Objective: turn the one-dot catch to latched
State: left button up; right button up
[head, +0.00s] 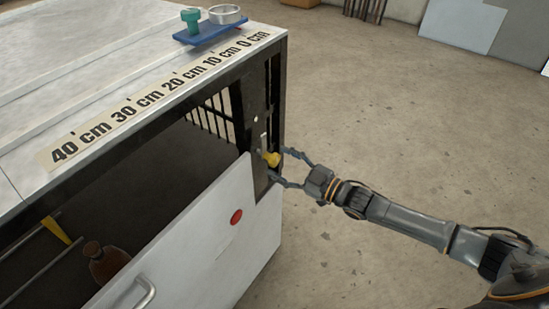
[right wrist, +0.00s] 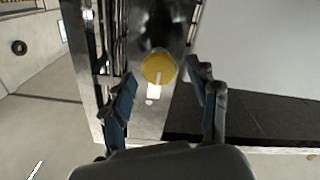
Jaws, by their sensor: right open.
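The catch has a yellow knob (head: 271,158) on a dark upright plate at the cabinet's near right corner. A single white dot (head: 255,120) shows on the plate above it, with a short pale strip between them. In the right wrist view the round yellow knob (right wrist: 159,67) carries a white line pointing down the picture, towards a small white patch. My right gripper (head: 277,167) is open, its fingers on either side of the knob. In the wrist view the right gripper (right wrist: 161,84) shows gaps between both fingers and the knob. My left gripper is out of view.
The cabinet (head: 110,60) has a ruler strip (head: 160,95) along its top edge. A blue tray (head: 211,31) with a green piece and a metal ring stands on top. A white front panel (head: 205,245) with a red dot is below. Open floor lies right.

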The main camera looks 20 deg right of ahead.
jog(key=shift+x, duration=1.35)
grip_shut()
